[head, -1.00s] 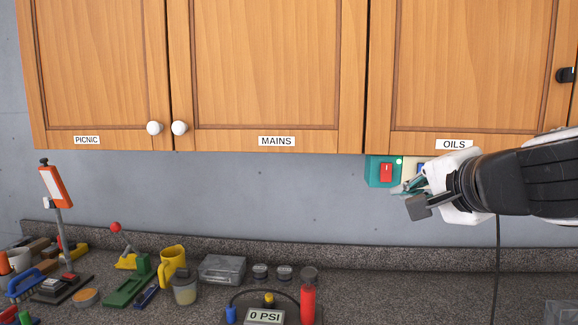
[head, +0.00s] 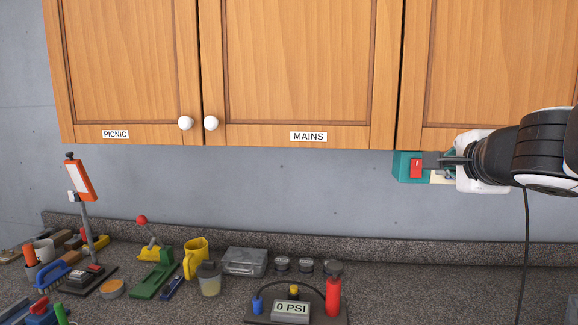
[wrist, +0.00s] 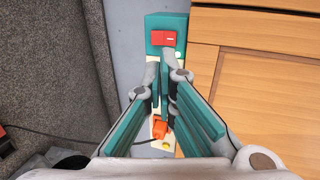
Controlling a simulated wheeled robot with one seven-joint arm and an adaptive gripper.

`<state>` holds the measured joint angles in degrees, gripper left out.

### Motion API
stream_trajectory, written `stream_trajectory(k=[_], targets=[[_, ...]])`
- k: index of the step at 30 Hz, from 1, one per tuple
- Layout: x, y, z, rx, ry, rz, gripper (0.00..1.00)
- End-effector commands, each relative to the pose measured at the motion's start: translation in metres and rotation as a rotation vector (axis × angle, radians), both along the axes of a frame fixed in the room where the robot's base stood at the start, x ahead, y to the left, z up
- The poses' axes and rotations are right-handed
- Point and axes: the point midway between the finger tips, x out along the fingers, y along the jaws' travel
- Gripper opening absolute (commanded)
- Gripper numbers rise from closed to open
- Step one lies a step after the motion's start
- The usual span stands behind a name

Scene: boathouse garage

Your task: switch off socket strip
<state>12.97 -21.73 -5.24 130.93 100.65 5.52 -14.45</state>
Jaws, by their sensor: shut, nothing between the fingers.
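The socket strip (head: 403,167) is fixed to the wall under the right-hand cupboard. It has a teal end with a red rocker switch (head: 416,168), marked with a white line, and a cream body mostly hidden behind my gripper. My gripper (head: 440,161) is shut and empty, its fingertips just right of the switch in the head view. In the wrist view, the fingertips (wrist: 170,58) lie right by the lower edge of the red switch (wrist: 163,38); I cannot tell whether they touch it. An orange plug (wrist: 160,129) sits in the strip farther down.
A black cable (head: 523,250) hangs down the wall. The wall left of the strip is clear.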

Motion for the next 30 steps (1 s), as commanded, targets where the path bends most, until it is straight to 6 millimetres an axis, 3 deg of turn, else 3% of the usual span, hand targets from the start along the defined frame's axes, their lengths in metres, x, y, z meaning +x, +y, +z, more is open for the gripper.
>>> stream_trajectory(k=[12, 18, 30], targets=[[0.076, -0.015, -0.028, 0.0, 0.002, 0.0, 0.0], [0.104, -0.021, -0.036, 0.0, 0.001, 0.0, 0.0], [0.121, -0.024, -0.04, -0.002, 0.0, 0.002, 0.0]])
